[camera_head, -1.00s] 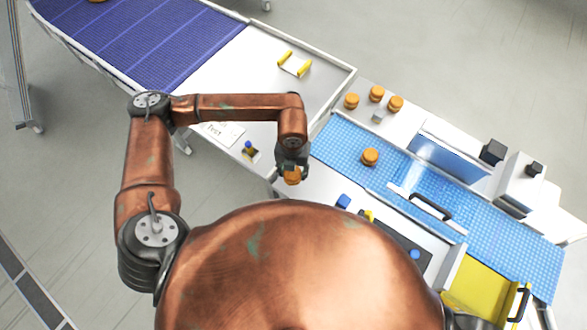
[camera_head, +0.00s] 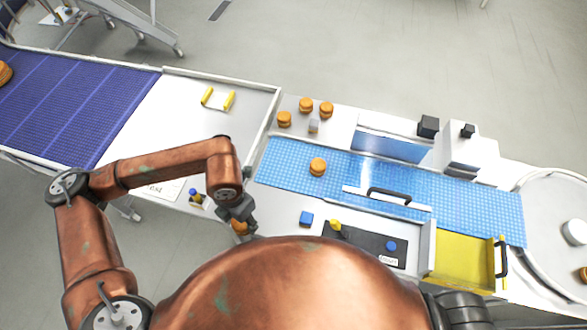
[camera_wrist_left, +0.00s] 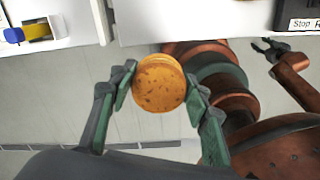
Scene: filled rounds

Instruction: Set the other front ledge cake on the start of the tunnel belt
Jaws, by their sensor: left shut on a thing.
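My left gripper (camera_head: 241,222) is shut on an orange-brown round cake (camera_head: 238,228), in front of the counter's left part. In the left wrist view the held cake (camera_wrist_left: 160,84) sits between the two green-padded fingers, above the floor and clear of the counter edge. The light blue tunnel belt (camera_head: 275,172) has its bare left end up and to the right of the gripper. Another cake (camera_head: 317,167) stands on the belt, before the tunnel. My right gripper (camera_wrist_left: 267,48) shows small in the left wrist view, fingers apart and empty.
Three cakes (camera_head: 305,104) stand on the back ledge. A handled cover (camera_head: 388,197) lies along the belt. A purple belt (camera_head: 70,100) is at left.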

